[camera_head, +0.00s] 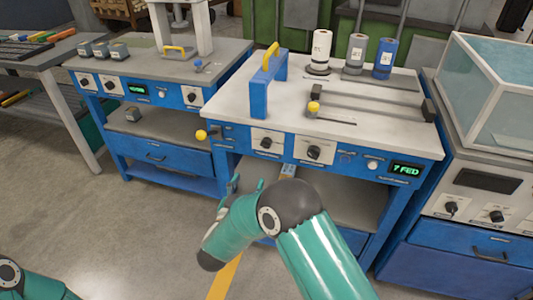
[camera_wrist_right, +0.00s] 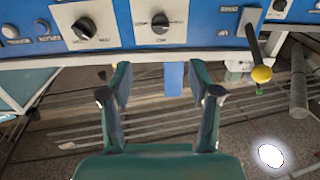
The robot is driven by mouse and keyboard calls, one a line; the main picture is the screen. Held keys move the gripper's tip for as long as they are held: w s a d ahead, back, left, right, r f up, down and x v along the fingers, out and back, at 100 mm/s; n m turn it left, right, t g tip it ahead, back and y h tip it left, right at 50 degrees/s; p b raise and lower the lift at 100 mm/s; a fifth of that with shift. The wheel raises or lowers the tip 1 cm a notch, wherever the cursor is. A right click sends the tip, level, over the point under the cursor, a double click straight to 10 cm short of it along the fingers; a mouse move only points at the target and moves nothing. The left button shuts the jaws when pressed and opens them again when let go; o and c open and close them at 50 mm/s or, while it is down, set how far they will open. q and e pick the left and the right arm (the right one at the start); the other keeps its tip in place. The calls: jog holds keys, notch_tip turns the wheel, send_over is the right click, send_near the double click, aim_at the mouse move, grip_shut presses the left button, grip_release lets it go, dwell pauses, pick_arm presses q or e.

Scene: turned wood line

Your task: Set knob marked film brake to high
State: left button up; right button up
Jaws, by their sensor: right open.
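The middle machine's blue front panel (camera_head: 340,158) carries two black knobs on pale plates. The left knob (camera_head: 266,142) and right knob (camera_head: 314,152) have labels too small to read in the head view. The right wrist view is turned about, so the same left knob (camera_wrist_right: 160,22) shows at top centre and the right knob (camera_wrist_right: 83,27) at top left. I cannot tell which is marked film brake. My right gripper (camera_head: 248,183) is open and empty in front of and below the panel. Its fingers (camera_wrist_right: 161,78) are apart from both knobs. My left gripper is out of the picture.
A yellow-balled lever (camera_head: 201,134) sticks out at the panel's left, also in the wrist view (camera_wrist_right: 261,73). A green display (camera_head: 406,169) reads "7 FED". A blue-framed yellow handle (camera_head: 269,60) and several rolls (camera_head: 354,54) stand on the worktop. More machines flank it.

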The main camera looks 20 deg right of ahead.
aim_at(265, 148)
jog(key=x, duration=1.6)
jog(key=shift+s+d, duration=0.1)
